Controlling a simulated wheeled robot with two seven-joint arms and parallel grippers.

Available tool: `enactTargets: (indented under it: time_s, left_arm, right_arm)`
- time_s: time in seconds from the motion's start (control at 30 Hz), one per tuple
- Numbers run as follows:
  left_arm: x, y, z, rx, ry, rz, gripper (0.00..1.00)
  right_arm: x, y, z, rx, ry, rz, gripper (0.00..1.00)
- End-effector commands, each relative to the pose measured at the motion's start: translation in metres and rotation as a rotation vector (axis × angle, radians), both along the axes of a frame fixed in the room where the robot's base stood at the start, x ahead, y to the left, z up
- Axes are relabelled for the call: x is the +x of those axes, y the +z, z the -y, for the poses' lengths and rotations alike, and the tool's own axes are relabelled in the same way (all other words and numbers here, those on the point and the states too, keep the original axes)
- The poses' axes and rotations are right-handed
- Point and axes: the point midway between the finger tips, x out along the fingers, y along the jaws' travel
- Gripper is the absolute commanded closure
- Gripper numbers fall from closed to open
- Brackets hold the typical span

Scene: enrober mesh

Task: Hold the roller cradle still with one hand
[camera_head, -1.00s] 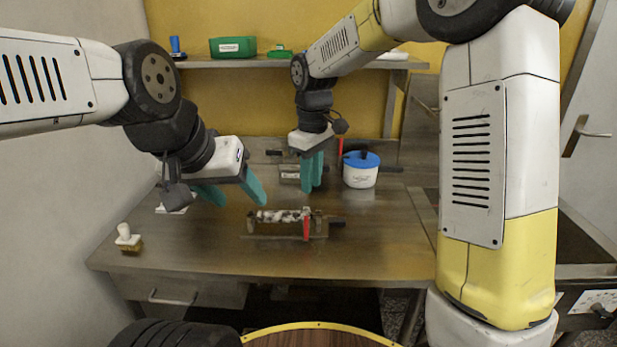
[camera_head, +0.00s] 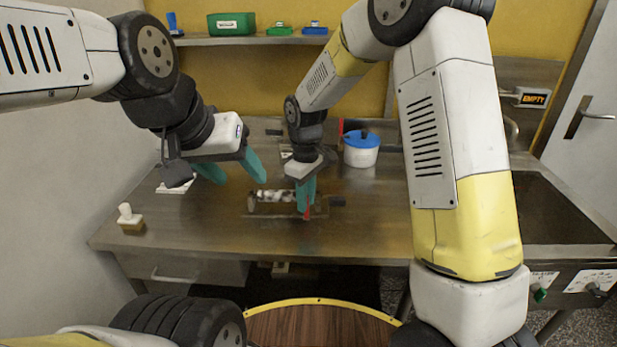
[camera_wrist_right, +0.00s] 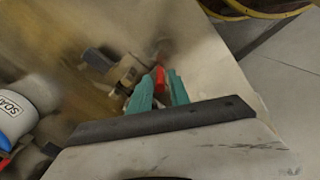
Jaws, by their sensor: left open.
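The roller cradle (camera_head: 285,212) lies on the steel table, a low frame with a pale, dark-blotched roller (camera_head: 271,196) along it. A red part (camera_head: 308,206) shows at its right end; it also shows in the right wrist view (camera_wrist_right: 160,77). My right gripper (camera_head: 305,208) is down at the cradle's right end, its teal fingers hiding part of it. In the right wrist view its fingers (camera_wrist_right: 160,86) stand apart, with the red part showing between the tips; contact is unclear. My left gripper (camera_head: 245,182) is open and empty, above and left of the cradle.
A white pot with a blue lid (camera_head: 361,150) stands behind the cradle to the right. A shelf (camera_head: 260,40) with green and blue items runs along the back. The table's front is clear.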

Motion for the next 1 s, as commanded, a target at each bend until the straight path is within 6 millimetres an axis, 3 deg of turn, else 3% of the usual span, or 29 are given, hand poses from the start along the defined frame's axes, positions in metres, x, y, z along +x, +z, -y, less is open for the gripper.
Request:
enactTargets:
  time_s: [0.33, 0.37, 0.47, 0.5, 1.0]
  left_arm:
    - [0.0, 0.0, 0.0, 0.0, 0.0, 0.0, 0.43]
    - [0.0, 0.0, 0.0, 0.0, 0.0, 0.0, 0.43]
    - [0.0, 0.0, 0.0, 0.0, 0.0, 0.0, 0.43]
    - [0.0, 0.0, 0.0, 0.0, 0.0, 0.0, 0.43]
    - [0.0, 0.0, 0.0, 0.0, 0.0, 0.0, 0.43]
  right_arm:
    - [-0.0004, -0.0054, 0.0001, 0.0, 0.0, -0.001, 0.77]
    - [-0.0004, -0.0053, 0.0001, 0.0, 0.0, -0.001, 0.79]
    - [-0.0004, -0.0052, 0.0001, 0.0, 0.0, -0.001, 0.99]
    - [-0.0004, -0.0052, 0.0, 0.0, 0.0, -0.001, 1.0]
    - [-0.0001, -0.0047, -0.0001, 0.0, 0.0, 0.0, 1.0]
